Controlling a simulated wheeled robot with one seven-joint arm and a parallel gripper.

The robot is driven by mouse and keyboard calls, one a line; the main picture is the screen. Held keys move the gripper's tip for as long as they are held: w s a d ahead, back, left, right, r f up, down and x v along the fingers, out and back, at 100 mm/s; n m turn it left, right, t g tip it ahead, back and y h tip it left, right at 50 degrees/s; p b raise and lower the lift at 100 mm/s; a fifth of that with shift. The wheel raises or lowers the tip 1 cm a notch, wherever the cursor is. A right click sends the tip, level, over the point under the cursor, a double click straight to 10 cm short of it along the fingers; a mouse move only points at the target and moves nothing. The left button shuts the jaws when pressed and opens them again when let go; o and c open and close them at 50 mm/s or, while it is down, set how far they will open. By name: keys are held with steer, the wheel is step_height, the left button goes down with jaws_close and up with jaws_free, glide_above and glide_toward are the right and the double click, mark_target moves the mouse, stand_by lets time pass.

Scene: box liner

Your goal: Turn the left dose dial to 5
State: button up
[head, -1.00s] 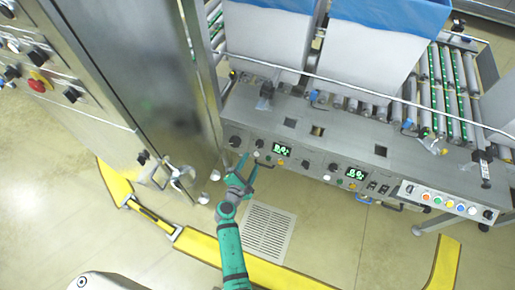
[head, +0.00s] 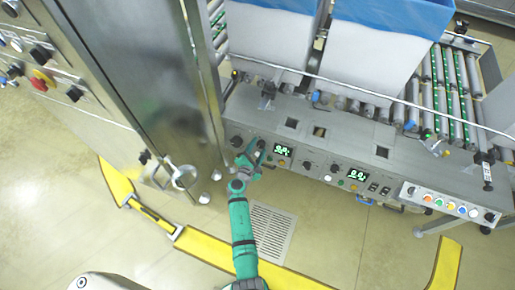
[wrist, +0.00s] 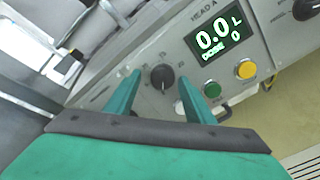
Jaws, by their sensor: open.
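The left dose dial (wrist: 162,77) is a round black knob on the grey front panel, beside the "HEAD A" display (wrist: 218,38). The display reads 0.0 L with a dose of 0 below it. My gripper (wrist: 158,86) is open, with one green finger on each side of the dial in the wrist view. I cannot tell whether either finger touches it. In the head view my gripper (head: 252,155) is at the panel just left of the left display (head: 283,151), partly covering the dial area.
A green button (wrist: 214,90) and a yellow button (wrist: 246,70) sit close to the right finger. Another black dial (head: 307,165) and display (head: 357,176) are further right. A steel cabinet (head: 150,80) stands to the left.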

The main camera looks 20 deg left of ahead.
steer(key=shift+d, duration=0.45)
steer(key=shift+c, duration=1.3)
steer(key=c, duration=0.8)
steer(key=shift+f, duration=0.1)
steer(key=shift+s+a, duration=0.1)
steer(key=shift+a, duration=0.05)
